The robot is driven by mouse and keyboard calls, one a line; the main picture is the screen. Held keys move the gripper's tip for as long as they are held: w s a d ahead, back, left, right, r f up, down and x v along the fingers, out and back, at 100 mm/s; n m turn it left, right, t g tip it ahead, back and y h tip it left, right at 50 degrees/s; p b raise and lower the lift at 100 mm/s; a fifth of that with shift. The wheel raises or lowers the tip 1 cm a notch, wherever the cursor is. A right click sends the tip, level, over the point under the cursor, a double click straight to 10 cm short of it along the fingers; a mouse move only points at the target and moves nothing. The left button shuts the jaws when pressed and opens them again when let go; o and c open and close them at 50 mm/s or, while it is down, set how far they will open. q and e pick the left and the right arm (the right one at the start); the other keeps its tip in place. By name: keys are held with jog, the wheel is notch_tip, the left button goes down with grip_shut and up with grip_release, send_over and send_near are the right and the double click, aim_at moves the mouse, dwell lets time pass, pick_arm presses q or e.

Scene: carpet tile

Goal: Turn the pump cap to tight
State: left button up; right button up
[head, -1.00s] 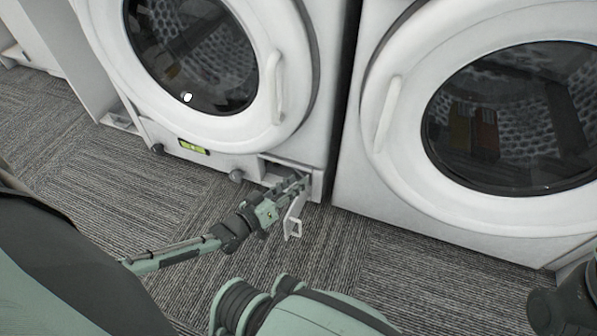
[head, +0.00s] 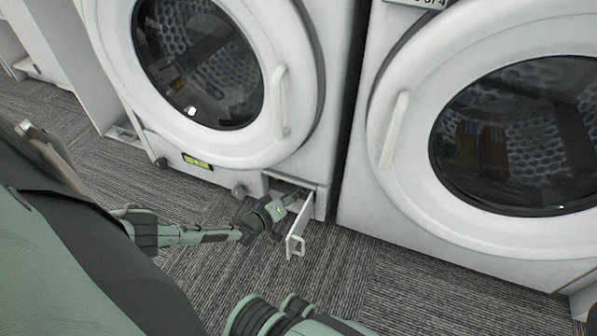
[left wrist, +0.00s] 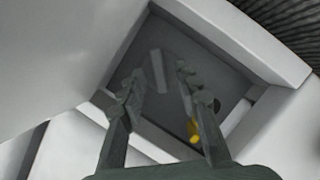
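The left washer (head: 215,168) has a small open compartment (head: 283,181) at its lower right front, its white flap (head: 303,222) swung out. My left gripper (head: 292,199) is at this opening. In the left wrist view its two fingers (left wrist: 158,80) are spread apart, with nothing gripped between them. A pale grey bar (left wrist: 157,70) shows beyond and between the fingertips on a dark grey face; it looks like the grip of the pump cap. A yellow piece (left wrist: 193,131) lies by the right finger. In the head view the cap is hidden. My right gripper is out of view.
A second white washer (head: 352,190) stands to the right, a narrow dark gap between them. A yellow-green level (head: 197,161) is on the left washer's lower front, with dark round feet (head: 239,189) below. Carpet (head: 190,265) in front is clear.

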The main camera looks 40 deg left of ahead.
pick_arm(q)
jog(key=shift+w, duration=0.35)
grip_shut()
jog(key=shift+d+r+m+y+p, duration=0.15)
jog(key=shift+r+m+y+p, duration=0.2)
jog(key=shift+p, duration=0.65)
jog(key=shift+d+f+m+g+y+p, duration=0.1)
jog(key=shift+m+g+y+p, duration=0.35)
jog(key=shift+m+p, duration=0.3)
jog(key=shift+f+m, duration=0.2)
jog(key=shift+m, duration=0.2)
